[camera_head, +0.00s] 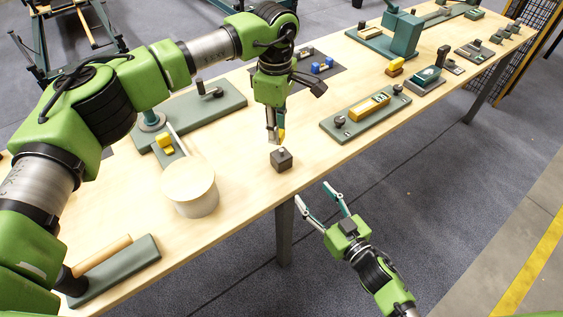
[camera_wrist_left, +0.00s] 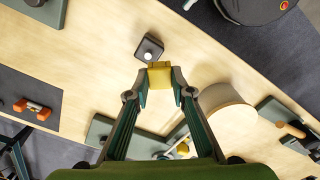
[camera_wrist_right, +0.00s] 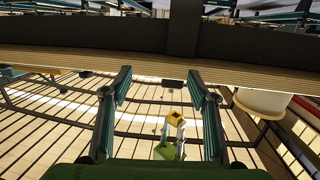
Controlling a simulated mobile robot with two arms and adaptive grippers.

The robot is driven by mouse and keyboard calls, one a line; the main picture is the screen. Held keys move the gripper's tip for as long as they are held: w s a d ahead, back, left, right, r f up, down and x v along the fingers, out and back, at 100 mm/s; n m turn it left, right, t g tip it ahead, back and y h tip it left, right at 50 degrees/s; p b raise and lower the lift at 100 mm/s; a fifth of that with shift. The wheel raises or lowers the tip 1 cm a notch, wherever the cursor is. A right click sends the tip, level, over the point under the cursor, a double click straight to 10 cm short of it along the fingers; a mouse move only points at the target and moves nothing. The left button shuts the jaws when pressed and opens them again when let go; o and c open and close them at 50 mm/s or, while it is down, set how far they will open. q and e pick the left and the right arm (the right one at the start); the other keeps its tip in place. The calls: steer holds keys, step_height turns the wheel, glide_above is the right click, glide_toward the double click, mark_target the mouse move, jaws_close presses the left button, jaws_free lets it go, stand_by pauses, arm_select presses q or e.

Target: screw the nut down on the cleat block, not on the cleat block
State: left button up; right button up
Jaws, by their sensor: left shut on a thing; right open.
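A yellow nut (camera_wrist_left: 160,76) is held between the fingertips of my left gripper (camera_head: 275,136), above the table; in the head view (camera_head: 281,134) it is partly hidden by the fingers. A small dark block (camera_head: 281,160) with a light stud on top stands on the table just below the left gripper. My right gripper (camera_head: 318,198) is open and empty, off the table's front edge. Which block the task names as the cleat block I cannot tell.
A round pale wooden drum (camera_head: 190,190) stands left of the block. A green plate (camera_head: 365,116) with a yellow piece lies to the right. Another green plate (camera_head: 205,108) lies behind-left, and a green base with a wooden rod (camera_head: 105,256) lies front-left. Bare wood surrounds the block.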

steer(key=n+y, duration=0.1)
steer(key=y, duration=0.1)
glide_toward(286, 161)
arm_select(q)
steer(key=shift+w+d+r+n, duration=0.1)
steer(key=shift+w+d+n, duration=0.25)
steer(key=shift+w, duration=0.2)
steer(key=shift+w+d+r+n, duration=0.1)
steer(key=shift+w+d+n, duration=0.1)
steer(key=shift+w+n, duration=0.3)
arm_select(e)
steer(key=shift+f, duration=0.15)
steer(key=x, duration=1.2)
jaws_close()
arm_select(q)
glide_above(281, 150)
steer(key=shift+f, duration=2.5)
